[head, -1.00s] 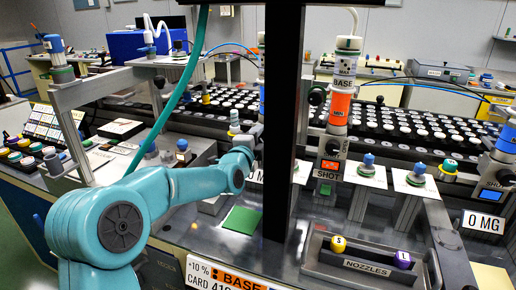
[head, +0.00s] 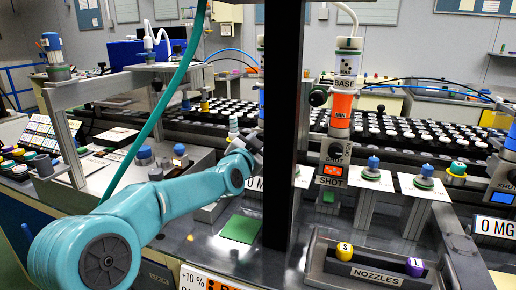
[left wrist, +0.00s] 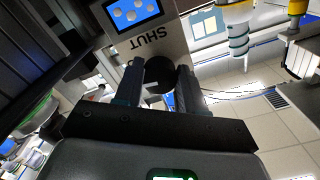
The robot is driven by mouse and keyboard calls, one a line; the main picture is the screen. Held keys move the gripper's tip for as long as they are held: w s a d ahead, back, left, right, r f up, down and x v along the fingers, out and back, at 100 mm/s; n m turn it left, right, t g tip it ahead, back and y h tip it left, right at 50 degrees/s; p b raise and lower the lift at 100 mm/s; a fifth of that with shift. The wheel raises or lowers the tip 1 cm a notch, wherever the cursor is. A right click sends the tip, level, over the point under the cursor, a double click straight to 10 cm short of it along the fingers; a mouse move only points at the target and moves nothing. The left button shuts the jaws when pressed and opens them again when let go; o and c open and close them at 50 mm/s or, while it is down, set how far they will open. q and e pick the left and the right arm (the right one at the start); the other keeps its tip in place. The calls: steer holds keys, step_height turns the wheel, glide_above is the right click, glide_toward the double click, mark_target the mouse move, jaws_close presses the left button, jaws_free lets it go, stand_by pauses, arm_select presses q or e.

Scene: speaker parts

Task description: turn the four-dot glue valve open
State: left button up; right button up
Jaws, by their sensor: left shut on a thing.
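In the left wrist view, the four-dot glue valve shows a blue panel (left wrist: 130,14) with pale dots and the word SHUT (left wrist: 147,38) on its grey body. Its round dark knob (left wrist: 160,74) sits between the two fingers of my left gripper (left wrist: 163,68), which is shut on it. In the head view my left gripper (head: 250,143) is at the valve row, partly behind the dark upright, and the four-dot valve is mostly hidden there. My right gripper is not in view.
A dark upright (head: 285,130) blocks the middle of the head view. An orange BASE dispenser (head: 341,100) stands to its right. A NOZZLES tray (head: 370,268) with a yellow and a purple piece lies in front. A teal hose (head: 168,95) hangs in front of the left side.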

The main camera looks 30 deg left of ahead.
arm_select(q)
steer(key=shift+r+n, duration=0.25)
steer(key=shift+n, duration=0.35)
steer(key=o, duration=1.1)
steer(key=shift+w+f, duration=0.1)
steer(key=shift+c, duration=0.2)
steer(key=shift+b, duration=0.3)
steer(key=v, duration=1.6)
steer(key=shift+s, duration=0.3)
